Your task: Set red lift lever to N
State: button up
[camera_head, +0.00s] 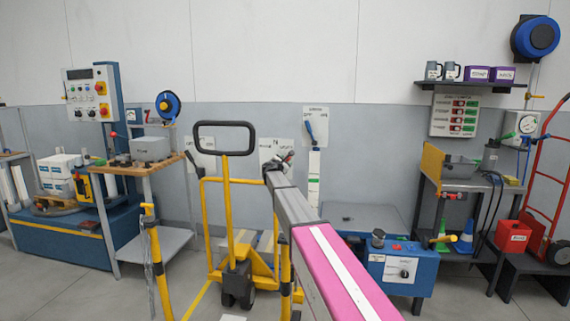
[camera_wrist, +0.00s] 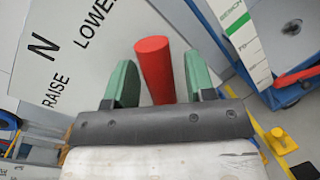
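The red lift lever (camera_wrist: 155,70) shows in the wrist view as a red round grip between my two green finger pads. My gripper (camera_wrist: 158,82) is open around it, with a clear gap on the right and the left pad very close to it. A pale label plate (camera_wrist: 80,70) behind reads RAISE, N and LOWER. The lever's pivot is hidden, so I cannot tell which mark it stands at. In the head view my gripper (camera_head: 280,160) is at the yellow pallet truck, before a white wall sign (camera_head: 270,148); I cannot make out the lever there.
The yellow pallet truck (camera_head: 228,205) with its tall handle stands left of my arm. A blue control box (camera_head: 402,268) is on the right. Benches with equipment stand on both sides: a wooden-topped one (camera_head: 150,168) and a metal one (camera_head: 470,180). Some floor between them is clear.

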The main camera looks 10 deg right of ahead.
grip_shut()
jog(key=shift+a, duration=0.1)
jog(key=a+n, duration=0.1)
jog(key=n, duration=0.1)
jog(key=w+a+r+n+t, duration=0.1)
jog(key=shift+a+r+n, duration=0.15)
jog(key=shift+a+n, duration=0.15)
jog(key=shift+n, duration=0.1)
jog(key=shift+w+a+r+n+t, duration=0.1)
jog(key=shift+w+a+n+t, duration=0.15)
jog(key=shift+a+n, duration=0.55)
jog(key=shift+w+a+r+n+t, duration=0.1)
jog(key=shift+a+n+t, duration=0.15)
jog(key=shift+a+n, duration=0.55)
jog(key=shift+d, duration=0.25)
jog(key=shift+o, duration=1)
grip_release()
jog(key=shift+s, duration=0.1)
